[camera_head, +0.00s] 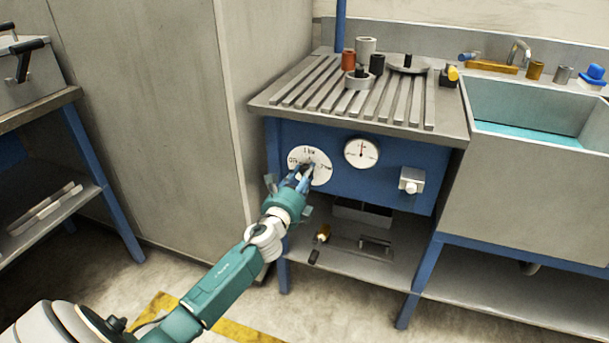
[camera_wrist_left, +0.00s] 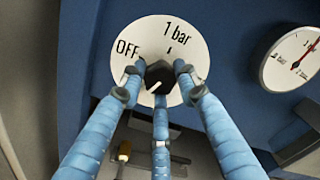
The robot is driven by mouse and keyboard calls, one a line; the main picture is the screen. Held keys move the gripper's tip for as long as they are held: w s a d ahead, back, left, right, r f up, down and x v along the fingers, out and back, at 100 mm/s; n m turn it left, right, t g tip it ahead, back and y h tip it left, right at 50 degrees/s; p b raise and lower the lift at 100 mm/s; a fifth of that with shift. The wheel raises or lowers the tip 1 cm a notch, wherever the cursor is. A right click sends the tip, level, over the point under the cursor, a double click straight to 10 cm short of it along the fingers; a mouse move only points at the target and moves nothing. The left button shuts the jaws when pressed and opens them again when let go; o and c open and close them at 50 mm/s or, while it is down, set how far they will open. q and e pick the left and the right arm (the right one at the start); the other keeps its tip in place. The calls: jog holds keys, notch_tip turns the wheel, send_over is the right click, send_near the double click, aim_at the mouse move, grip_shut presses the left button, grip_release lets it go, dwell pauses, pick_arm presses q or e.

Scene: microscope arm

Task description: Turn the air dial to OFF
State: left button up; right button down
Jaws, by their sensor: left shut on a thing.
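The air dial has a round white face (camera_head: 322,162) on the blue front panel. In the left wrist view its face (camera_wrist_left: 150,32) reads OFF at the left and 1 bar at the top. Its black knob (camera_wrist_left: 158,76) sits in the middle, with a short white line slanting toward the lower left on its front. My left gripper (camera_head: 300,174) reaches the dial from below. In the left wrist view its blue fingers (camera_wrist_left: 157,82) are closed around the knob from left, right and below. The fingers and knob cover the lower middle of the face. My right gripper is not in view.
A gauge (camera_head: 361,153) with a red needle is right of the dial. The slatted worktop (camera_head: 270,97) overhangs the panel. A lower shelf (camera_head: 345,262) holds small items below. A tall grey cabinet (camera_head: 170,110) stands close left.

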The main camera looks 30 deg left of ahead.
pick_arm(q)
jog(key=shift+f+n+p, duration=0.1)
jog(key=shift+n+p, duration=2)
jog(key=shift+n, duration=5.9)
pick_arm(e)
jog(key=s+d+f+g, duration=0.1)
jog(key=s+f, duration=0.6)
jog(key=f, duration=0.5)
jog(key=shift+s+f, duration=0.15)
pick_arm(q)
jog(key=o, duration=1.2)
jog(key=shift+c, duration=0.2)
